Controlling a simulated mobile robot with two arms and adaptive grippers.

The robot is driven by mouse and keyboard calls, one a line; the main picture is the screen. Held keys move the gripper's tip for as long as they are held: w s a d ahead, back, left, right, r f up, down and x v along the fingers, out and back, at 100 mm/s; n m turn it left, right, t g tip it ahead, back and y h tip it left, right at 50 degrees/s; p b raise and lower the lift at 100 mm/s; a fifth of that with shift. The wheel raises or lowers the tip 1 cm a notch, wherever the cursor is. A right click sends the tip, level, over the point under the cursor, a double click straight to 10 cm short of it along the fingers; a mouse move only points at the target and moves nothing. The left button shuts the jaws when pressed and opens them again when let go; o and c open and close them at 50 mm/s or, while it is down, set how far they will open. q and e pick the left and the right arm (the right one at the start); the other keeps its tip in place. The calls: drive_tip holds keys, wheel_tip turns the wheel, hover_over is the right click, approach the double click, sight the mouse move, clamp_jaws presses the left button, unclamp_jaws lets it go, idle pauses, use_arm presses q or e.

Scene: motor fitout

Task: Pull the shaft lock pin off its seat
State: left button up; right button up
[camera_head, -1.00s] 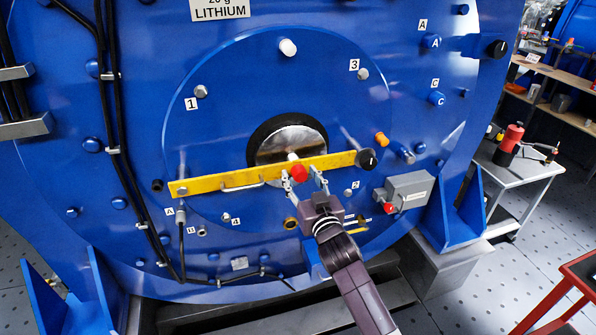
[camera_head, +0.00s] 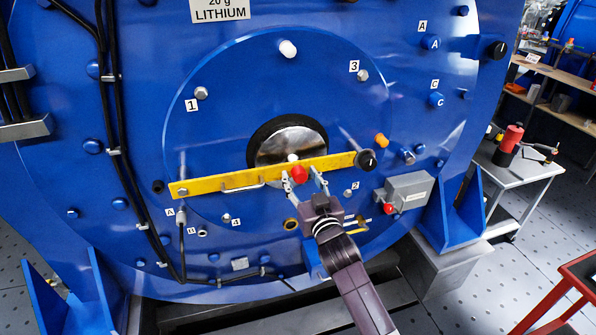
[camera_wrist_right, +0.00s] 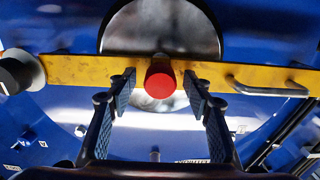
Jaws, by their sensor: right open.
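The shaft lock pin is the pin with a red head (camera_head: 299,174) at the middle of the yellow bar (camera_head: 220,182), in front of the silver shaft end. In the right wrist view its red head (camera_wrist_right: 160,82) faces me at the centre, with the yellow bar (camera_wrist_right: 90,69) behind it. My right gripper (camera_head: 304,181) is open at the bar, just below and around the pin. In the wrist view the fingers of my right gripper (camera_wrist_right: 160,80) stand on either side of the red head, with small gaps showing. The pin's seat is hidden behind the head. My left gripper is not in view.
A black knob (camera_head: 366,159) stands out at the bar's right end, and a handle (camera_head: 242,186) is left of the pin. A grey box (camera_head: 407,190) with a red button is on the right. Black cables (camera_head: 113,110) run down the left side.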

drive_tip(key=shift+c, duration=0.2)
clamp_jaws()
drive_tip(key=shift+s, duration=0.1)
drive_tip(key=shift+p+v, duration=1.05)
drive_tip(key=shift+v, duration=0.35)
drive_tip(key=shift+p+v, duration=0.9)
drive_tip(key=shift+v, duration=0.6)
drive_tip(key=shift+s+d, duration=0.1)
drive_tip(key=shift+s, duration=0.05)
drive_tip(key=shift+s+d+p, duration=0.2)
drive_tip(key=shift+s+p, duration=0.25)
drive_tip(key=shift+s, duration=0.15)
